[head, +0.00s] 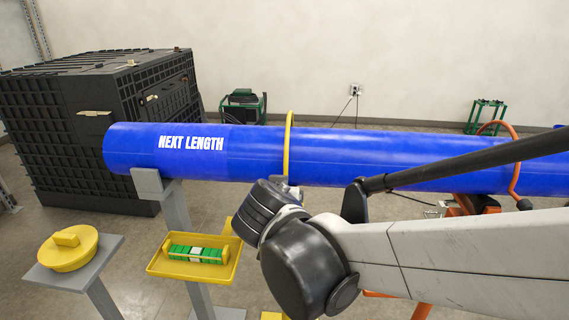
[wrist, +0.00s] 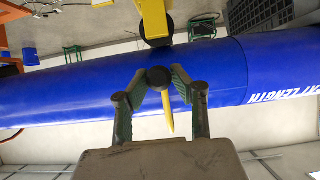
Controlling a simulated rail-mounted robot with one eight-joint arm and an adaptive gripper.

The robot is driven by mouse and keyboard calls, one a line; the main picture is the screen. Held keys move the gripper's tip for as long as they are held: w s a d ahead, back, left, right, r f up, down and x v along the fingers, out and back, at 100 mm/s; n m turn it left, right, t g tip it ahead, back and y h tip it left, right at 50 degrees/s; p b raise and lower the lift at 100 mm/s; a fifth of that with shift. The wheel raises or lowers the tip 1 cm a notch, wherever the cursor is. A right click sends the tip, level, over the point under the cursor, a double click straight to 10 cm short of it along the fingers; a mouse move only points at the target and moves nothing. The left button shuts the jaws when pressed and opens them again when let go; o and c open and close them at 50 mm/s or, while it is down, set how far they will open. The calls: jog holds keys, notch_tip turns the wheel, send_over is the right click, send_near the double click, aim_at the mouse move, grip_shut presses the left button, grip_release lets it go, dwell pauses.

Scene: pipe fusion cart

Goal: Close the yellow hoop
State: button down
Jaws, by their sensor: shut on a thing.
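The yellow hoop (head: 289,145) arcs over the top of the blue pipe (head: 245,150) in the head view; its lower end is hidden behind my wrist. In the wrist view my gripper (wrist: 158,84) is in front of the pipe, its fingers closed around a dark round knob (wrist: 158,77). A yellow tapered piece (wrist: 168,115) shows between the fingers beside the knob and appears to be part of the hoop. Farther up, a yellow arm (wrist: 154,18) ends in a black round part at the pipe's edge. Whether the hoop is latched is hidden.
A grey support (head: 150,182) carries the pipe at left. A yellow tray (head: 196,260) with a green and white item stands below, beside a yellow lidded disc (head: 67,250) on a stand. An orange hoop (head: 514,160) is at right. A black crate (head: 75,130) stands behind.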

jog(key=shift+s+f, duration=0.25)
jog(key=shift+f, duration=0.35)
jog(key=c, duration=1.5)
grip_release()
jog(key=shift+w, duration=0.1)
jog(key=shift+r, duration=0.1)
jog(key=v, duration=1.2)
jog(key=s+d+f+g, duration=0.1)
jog(key=s+d+f, duration=0.1)
jog(key=d, duration=0.5)
jog(key=s+d+f+g, duration=0.2)
jog(key=s+d+f, duration=0.1)
jog(key=d, duration=0.4)
jog(key=s+d+f+n+g+y, duration=0.1)
jog(key=s+d+f, duration=0.1)
jog(key=d+f, duration=0.2)
jog(key=shift+s+d+f+g, duration=0.1)
jog(key=shift+s+d+g, duration=0.1)
jog(key=shift+d, duration=0.7)
jog(key=shift+s+d+f+g, duration=0.1)
jog(key=shift+s+d+g, duration=0.1)
jog(key=shift+d, duration=0.75)
